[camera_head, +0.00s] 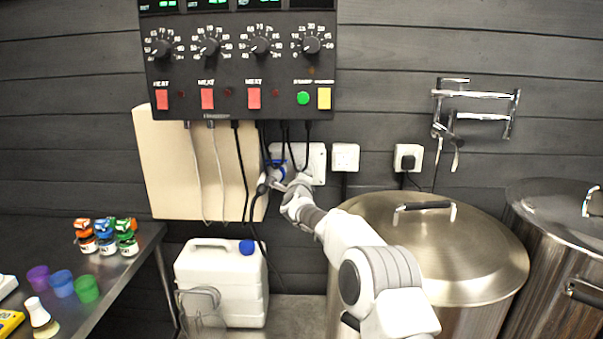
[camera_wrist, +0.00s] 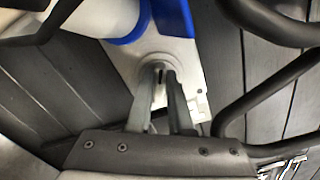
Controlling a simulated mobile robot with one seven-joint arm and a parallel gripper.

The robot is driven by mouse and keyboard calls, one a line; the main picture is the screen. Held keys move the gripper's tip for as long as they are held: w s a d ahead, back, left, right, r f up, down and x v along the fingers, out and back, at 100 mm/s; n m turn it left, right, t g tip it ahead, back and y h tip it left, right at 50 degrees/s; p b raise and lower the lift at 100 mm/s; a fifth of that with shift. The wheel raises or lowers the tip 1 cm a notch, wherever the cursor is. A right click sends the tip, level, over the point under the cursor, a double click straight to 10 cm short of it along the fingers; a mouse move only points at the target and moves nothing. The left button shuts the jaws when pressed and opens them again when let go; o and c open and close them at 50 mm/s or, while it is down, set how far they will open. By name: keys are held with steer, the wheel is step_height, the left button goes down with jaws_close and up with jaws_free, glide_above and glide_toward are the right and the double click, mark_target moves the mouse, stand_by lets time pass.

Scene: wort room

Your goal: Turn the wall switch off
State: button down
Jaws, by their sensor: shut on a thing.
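The wall switch is a white unit (camera_head: 317,164) on the dark plank wall, below the control panel, with a blue round part (camera_head: 278,164) at its left. In the wrist view its white face (camera_wrist: 185,58) carries a round raised boss, with the blue part (camera_wrist: 172,18) above. My gripper (camera_head: 272,180) is at the unit's lower left in the head view. In the wrist view my gripper's fingers (camera_wrist: 160,78) reach the boss and are shut on a small part at its centre, the switch knob. The fingers mostly hide the knob, so its setting cannot be read.
Black cables (camera_head: 243,165) hang from the control panel (camera_head: 238,65) close around my gripper; some cross the wrist view. A cream board (camera_head: 175,165) is at left. A steel kettle (camera_head: 440,250) stands below right, a white jerrycan (camera_head: 220,280) below left. A white socket (camera_head: 345,157) is right.

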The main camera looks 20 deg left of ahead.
steer(key=n, duration=0.3)
steer(key=n+p, duration=0.1)
steer(key=n, duration=0.1)
steer(key=shift+a+f, duration=0.1)
steer(key=shift+f, duration=0.15)
steer(key=shift+n, duration=0.4)
steer(key=c, duration=0.8)
jaws_free()
steer(key=b+v, duration=0.3)
steer(key=v, duration=1.4)
steer(key=shift+s, duration=0.25)
